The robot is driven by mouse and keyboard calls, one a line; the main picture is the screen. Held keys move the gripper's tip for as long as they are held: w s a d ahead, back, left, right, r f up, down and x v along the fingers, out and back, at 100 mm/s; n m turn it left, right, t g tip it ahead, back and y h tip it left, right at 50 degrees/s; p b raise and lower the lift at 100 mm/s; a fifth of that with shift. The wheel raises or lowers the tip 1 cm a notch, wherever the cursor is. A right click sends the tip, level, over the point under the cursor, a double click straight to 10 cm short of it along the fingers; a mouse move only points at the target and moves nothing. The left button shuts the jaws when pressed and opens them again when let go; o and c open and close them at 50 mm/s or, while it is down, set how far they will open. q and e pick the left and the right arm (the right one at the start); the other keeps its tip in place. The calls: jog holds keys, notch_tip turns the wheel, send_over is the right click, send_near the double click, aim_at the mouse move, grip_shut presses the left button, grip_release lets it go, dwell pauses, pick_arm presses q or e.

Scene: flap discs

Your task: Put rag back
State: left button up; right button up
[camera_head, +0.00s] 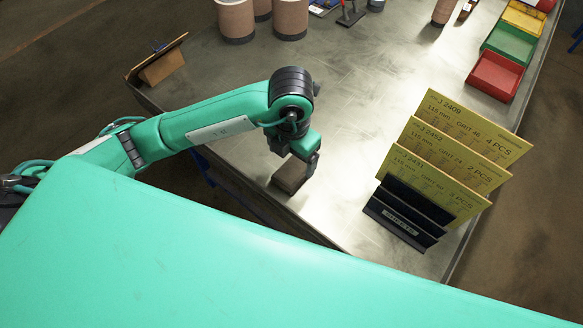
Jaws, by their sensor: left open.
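A small brown-grey block-shaped thing (289,176) lies near the front edge of the table in the head view. It may be the folded rag, but I cannot tell for sure. My left gripper (308,166) points down right beside its right end and is open. The gripper and wrist hide part of this thing, and I cannot tell whether they touch. My right gripper is not in view.
A black rack (402,229) with yellow order cards (455,140) stands to the right on the table (365,95). Red (494,77), green (514,44) and yellow bins line the right edge. Brown cylinders (236,20) stand at the back; a clipboard-like stand (160,65) is left.

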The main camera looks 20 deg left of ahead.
aim_at(291, 172)
pick_arm(q)
notch_tip(291, 172, up, 5)
jog(key=shift+f, duration=0.2)
dwell(0.3)
dwell(0.3)
